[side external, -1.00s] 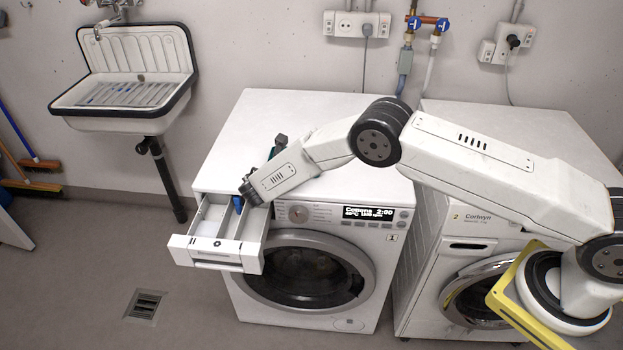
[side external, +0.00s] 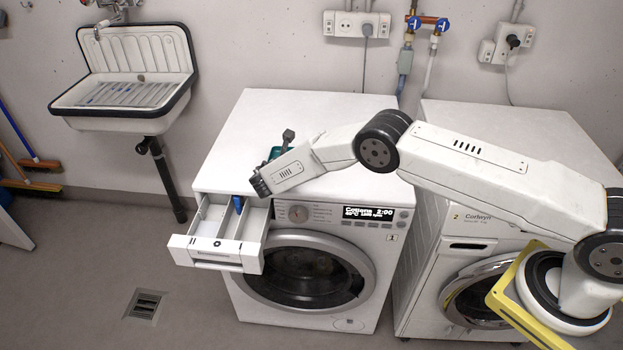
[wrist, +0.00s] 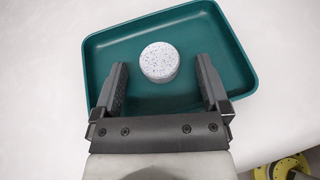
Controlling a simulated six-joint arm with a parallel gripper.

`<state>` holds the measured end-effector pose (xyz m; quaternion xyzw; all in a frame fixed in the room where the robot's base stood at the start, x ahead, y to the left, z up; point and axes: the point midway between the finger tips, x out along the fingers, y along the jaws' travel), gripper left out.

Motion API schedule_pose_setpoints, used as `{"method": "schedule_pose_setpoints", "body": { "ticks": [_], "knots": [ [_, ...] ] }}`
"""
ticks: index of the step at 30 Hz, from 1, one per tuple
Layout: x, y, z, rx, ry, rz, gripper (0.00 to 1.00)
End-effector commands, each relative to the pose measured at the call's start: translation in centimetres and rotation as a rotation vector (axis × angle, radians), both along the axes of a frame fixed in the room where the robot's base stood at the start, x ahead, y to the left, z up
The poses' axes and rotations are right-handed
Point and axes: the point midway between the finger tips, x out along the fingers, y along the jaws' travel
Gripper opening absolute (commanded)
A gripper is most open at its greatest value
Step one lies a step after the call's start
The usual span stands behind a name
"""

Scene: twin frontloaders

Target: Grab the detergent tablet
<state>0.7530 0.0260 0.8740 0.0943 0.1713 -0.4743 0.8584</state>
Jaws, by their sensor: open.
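The detergent tablet (wrist: 160,62) is a round, white, speckled disc lying in a teal tray (wrist: 222,30) in the wrist view. My gripper (wrist: 161,72) is open, with one finger on each side of the tablet and a gap to it on both sides. The fingers reach over the tray, and the tablet appears slightly beyond the middle between them. In the side view only a bit of the teal tray (side external: 275,153) shows behind my wrist, on top of the left washer. The tablet and the fingertips are hidden there.
The left washer (side external: 300,110) has its dispenser drawer (side external: 215,252) pulled out, with a blue piece (side external: 238,204) inside. A second washer (side external: 530,130) stands on the right. The left washer's top is otherwise mostly clear. A sink (side external: 130,70) hangs on the wall at left.

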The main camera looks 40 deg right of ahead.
Motion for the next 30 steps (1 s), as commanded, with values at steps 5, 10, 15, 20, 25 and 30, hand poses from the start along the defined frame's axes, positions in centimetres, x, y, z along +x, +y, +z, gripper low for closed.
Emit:
{"method": "schedule_pose_setpoints", "body": {
  "ticks": [5, 10, 15, 20, 25, 30],
  "knots": [
    [-0.01, 0.02, 0.01, 0.0, 0.0, 0.0, 0.96],
    [-0.01, 0.02, 0.01, 0.0, 0.0, 0.0, 0.45],
    [0.0, 0.03, 0.02, 0.0, -0.001, 0.0, 0.0],
    [0.0, 0.02, 0.03, 0.0, -0.001, 0.0, 0.0],
    [0.01, 0.02, 0.17, 0.0, -0.001, 0.0, 0.0],
    [0.03, 0.03, 0.79, 0.0, -0.001, 0.0, 0.0]
  ]
}}
